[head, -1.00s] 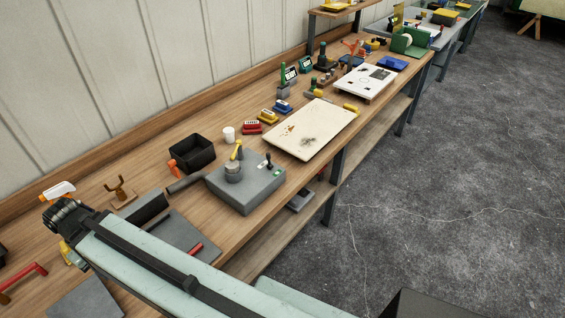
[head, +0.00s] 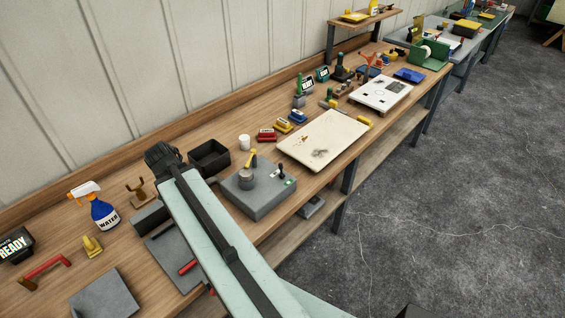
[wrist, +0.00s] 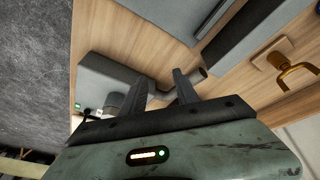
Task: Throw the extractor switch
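A grey box (head: 262,200) stands on the bench, just right of my arm in the head view. A small black toggle lever (head: 281,171) stands up on its top beside a green patch; any label is too small to read. A round grey pot-like part with a yellow handle (head: 249,172) is also on the box. In the wrist view the box (wrist: 112,78) lies at the left, with a small dark lever (wrist: 87,117) near the edge of my gripper body. My gripper (wrist: 160,82) has its two fingers apart, with nothing held, above the bench. The head view does not clearly show the fingers.
A black bin (head: 209,157) and a white cup (head: 244,142) stand behind the box. A cream board (head: 322,140) lies to its right. A spray bottle (head: 103,212), a wooden stand (head: 141,192) and a red handle (head: 45,272) are left of my arm.

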